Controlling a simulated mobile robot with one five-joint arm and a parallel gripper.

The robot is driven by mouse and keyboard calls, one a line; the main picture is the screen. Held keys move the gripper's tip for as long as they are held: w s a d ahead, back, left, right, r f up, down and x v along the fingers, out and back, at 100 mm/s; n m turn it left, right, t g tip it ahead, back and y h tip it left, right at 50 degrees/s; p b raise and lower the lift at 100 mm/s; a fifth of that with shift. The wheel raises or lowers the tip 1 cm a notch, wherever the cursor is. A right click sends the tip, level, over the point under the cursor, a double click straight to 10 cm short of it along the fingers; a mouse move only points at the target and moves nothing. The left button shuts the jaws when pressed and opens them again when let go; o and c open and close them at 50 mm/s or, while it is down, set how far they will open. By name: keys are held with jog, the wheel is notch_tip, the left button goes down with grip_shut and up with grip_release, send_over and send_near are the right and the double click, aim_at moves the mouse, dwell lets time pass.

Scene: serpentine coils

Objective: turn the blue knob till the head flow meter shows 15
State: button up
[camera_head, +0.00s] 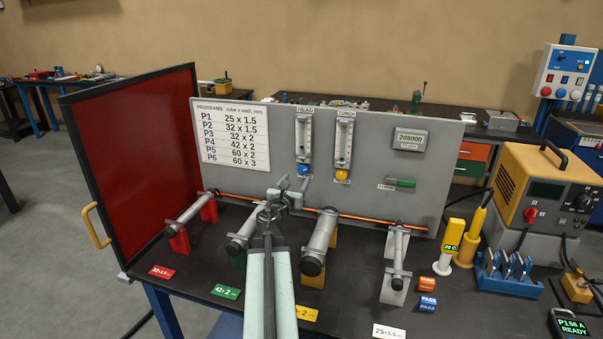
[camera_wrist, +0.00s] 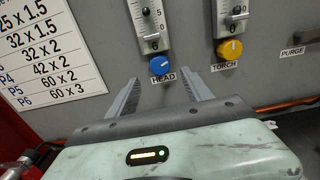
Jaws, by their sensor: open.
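The blue knob (camera_wrist: 160,64) sits under the head flow meter (camera_wrist: 148,22), above the HEAD label, on the grey panel. In the head view the knob (camera_head: 303,170) and the head flow meter (camera_head: 304,136) show left of the torch meter. The meter's scale is too small and cut off to read a value. My gripper (camera_wrist: 159,84) is open and empty. Its two fingers point at the panel just below the knob, with the knob apart from them and roughly centred between them. In the head view my gripper (camera_head: 294,183) is in front of the panel, just below the knob.
A yellow knob (camera_wrist: 229,49) under the torch meter (camera_head: 343,142) is close on the right. An orange rod (camera_head: 355,216) runs along the panel's foot. Several grey tubes on stands, such as this one (camera_head: 319,243), crowd the table around my arm. A red screen (camera_head: 130,150) stands left.

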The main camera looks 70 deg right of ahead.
aim_at(302, 171)
jog(key=d, duration=0.7)
jog(key=shift+w+d, duration=0.2)
jog(key=shift+d, duration=0.1)
grip_shut()
jog(key=m, duration=0.4)
jog(key=shift+w+m, duration=0.1)
jog(key=shift+m, duration=0.2)
grip_release()
jog(key=shift+a, duration=0.1)
jog(key=a, duration=0.7)
jog(key=shift+s+a, duration=0.25)
jog(key=shift+a, duration=0.1)
